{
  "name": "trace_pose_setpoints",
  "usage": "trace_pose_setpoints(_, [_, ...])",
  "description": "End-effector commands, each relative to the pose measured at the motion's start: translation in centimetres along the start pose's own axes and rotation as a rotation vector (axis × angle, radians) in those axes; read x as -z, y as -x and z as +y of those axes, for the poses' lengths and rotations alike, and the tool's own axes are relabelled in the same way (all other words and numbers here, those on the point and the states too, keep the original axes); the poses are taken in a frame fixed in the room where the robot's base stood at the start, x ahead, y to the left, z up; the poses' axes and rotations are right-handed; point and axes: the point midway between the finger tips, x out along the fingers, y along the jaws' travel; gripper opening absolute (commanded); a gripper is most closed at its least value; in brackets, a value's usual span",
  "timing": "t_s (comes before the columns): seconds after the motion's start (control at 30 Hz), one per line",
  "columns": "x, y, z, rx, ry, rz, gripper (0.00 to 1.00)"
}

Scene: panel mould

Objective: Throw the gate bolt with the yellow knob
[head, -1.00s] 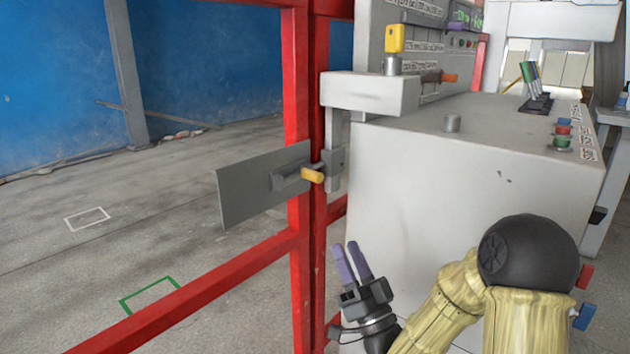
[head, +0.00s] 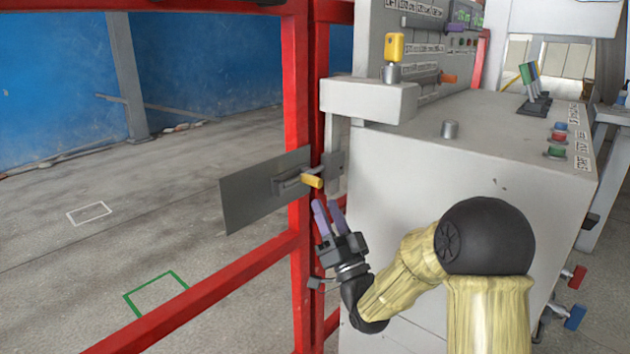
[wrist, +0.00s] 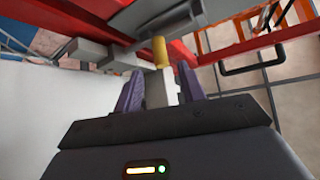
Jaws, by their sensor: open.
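The gate bolt (head: 290,184) is a grey bar on a flat grey plate (head: 245,190) fixed to the red gate. Its yellow knob (head: 313,181) sticks out toward me near the red posts. A grey keeper bracket (head: 333,168) stands just right of the knob. My gripper (head: 328,208) has purple fingers and is open and empty, a little below the knob and apart from it. In the wrist view the yellow knob (wrist: 160,52) shows ahead of the spread fingers (wrist: 158,88), close to the line midway between them.
Red gate rails and posts (head: 298,90) stand at the left. A large grey machine cabinet (head: 450,190) stands close on the right, with a grey ledge (head: 368,97) and another yellow handle (head: 394,46) above the bolt. Open floor lies beyond the gate.

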Motion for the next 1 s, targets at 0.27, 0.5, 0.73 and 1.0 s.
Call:
trace_pose_setpoints(0.27, [0.0, -4.9, -0.1, 0.004, -0.002, 0.003, 0.40])
trace_pose_setpoints(0.5, [0.0, -7.1, -0.1, 0.001, -0.001, 0.001, 0.40])
trace_pose_setpoints(0.73, [0.0, -7.2, -0.1, 0.000, -0.001, 0.000, 0.40])
trace_pose_setpoints(1.0, [0.0, -7.2, -0.1, 0.000, -0.001, 0.000, 0.00])
